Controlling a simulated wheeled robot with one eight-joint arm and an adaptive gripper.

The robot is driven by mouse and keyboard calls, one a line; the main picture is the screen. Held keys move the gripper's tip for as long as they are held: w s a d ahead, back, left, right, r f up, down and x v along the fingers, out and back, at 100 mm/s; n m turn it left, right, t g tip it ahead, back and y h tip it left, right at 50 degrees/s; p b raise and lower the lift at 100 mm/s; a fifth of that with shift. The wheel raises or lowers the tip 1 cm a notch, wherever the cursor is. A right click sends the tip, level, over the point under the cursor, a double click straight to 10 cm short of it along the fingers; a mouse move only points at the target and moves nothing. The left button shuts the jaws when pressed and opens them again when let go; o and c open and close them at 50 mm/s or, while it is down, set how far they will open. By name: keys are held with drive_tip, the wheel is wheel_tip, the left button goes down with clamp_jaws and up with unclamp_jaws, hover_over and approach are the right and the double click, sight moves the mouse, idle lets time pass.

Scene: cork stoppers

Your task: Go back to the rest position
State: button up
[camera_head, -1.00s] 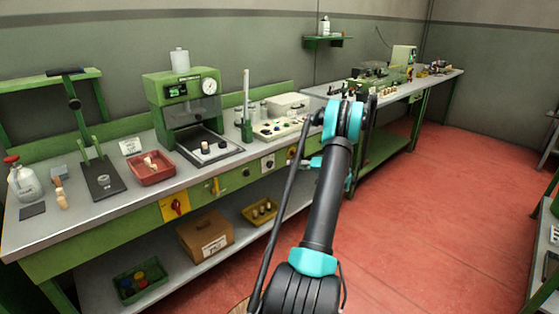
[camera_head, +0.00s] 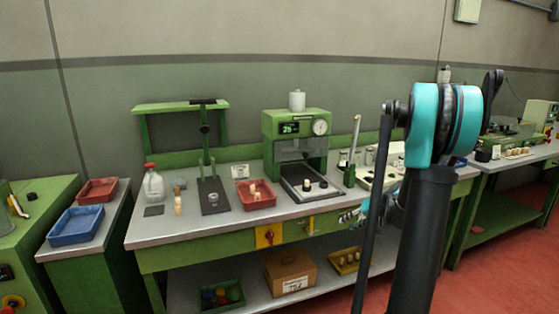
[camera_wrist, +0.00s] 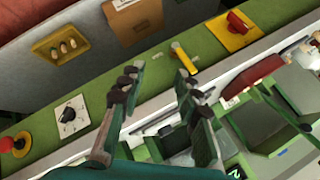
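My gripper (camera_wrist: 158,82) shows in the wrist view with its two dark-tipped fingers spread apart and nothing between them. It hangs in front of the green bench edge with its knobs and switches. In the head view my arm stands upright at the right, with its teal joint high up, and the arm largely hides my gripper. Pale cork stoppers (camera_head: 253,188) are in a red tray (camera_head: 265,203) on the workbench. More corks (camera_head: 349,259) sit in a yellow tray on the lower shelf, also visible in the wrist view (camera_wrist: 68,46).
A green press (camera_head: 297,125) with a dial stands on the workbench (camera_head: 180,231). A stand, a clear bottle (camera_head: 153,187) and small items are to its left. A side cabinet at left holds a blue tray (camera_head: 76,226) and a red tray (camera_head: 97,191). Red floor is clear at lower right.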

drive_tip(key=s+a+n+g+h, duration=0.15)
drive_tip(key=s+a, duration=0.25)
drive_tip(key=s, duration=0.4)
drive_tip(key=s+a+m+h, duration=0.15)
drive_tip(key=s+a, duration=0.25)
drive_tip(key=s, duration=0.4)
drive_tip(key=s+f+n+h, duration=0.2)
drive_tip(key=s+f+h, duration=0.1)
drive_tip(key=s, duration=1.1)
drive_tip(key=shift+s+f, duration=0.25)
drive_tip(key=shift+f, duration=0.15)
drive_tip(key=shift+g, duration=0.25)
